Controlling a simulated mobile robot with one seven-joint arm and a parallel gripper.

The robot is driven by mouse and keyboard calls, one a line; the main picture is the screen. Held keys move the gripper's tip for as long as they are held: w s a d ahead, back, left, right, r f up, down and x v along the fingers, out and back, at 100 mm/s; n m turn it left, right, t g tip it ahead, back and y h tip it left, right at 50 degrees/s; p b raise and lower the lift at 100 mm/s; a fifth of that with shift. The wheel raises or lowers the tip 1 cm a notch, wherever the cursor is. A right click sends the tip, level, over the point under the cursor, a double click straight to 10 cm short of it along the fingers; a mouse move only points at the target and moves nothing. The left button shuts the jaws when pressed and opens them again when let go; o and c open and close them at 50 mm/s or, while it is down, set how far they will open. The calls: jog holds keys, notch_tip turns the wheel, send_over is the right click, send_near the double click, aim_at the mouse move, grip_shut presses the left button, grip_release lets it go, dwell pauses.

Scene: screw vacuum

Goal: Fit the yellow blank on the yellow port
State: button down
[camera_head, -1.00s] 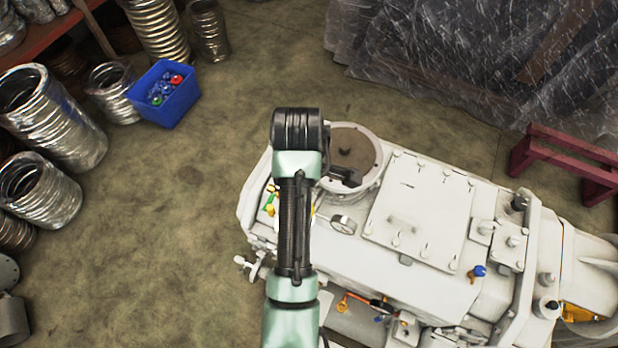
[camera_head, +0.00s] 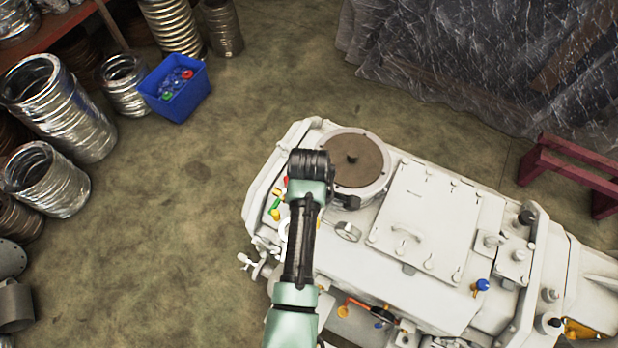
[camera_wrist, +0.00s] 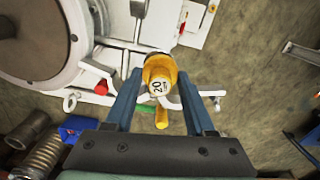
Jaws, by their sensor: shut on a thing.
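The blank's far end lies in front of the white machine. In the head view my arm hides the gripper and the blank. Yellow fittings (camera_head: 277,193) show on the machine's left end, beside my arm.
The white machine (camera_head: 385,262) fills the right, with a round brown-topped flange (camera_head: 352,160). A red cap (camera_wrist: 100,89) and a white T-handle (camera_wrist: 212,94) are close to my gripper. A blue bin (camera_head: 175,90) stands on the floor.

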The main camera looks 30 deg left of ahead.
jog(key=shift+w+f, duration=0.1)
jog(key=shift+f, duration=0.25)
jog(key=shift+c, duration=1.2)
grip_release()
jog(key=shift+r, duration=0.1)
notch_tip(320, 180, up, 13)
jog(key=p, duration=0.1)
jog(key=shift+f, duration=0.2)
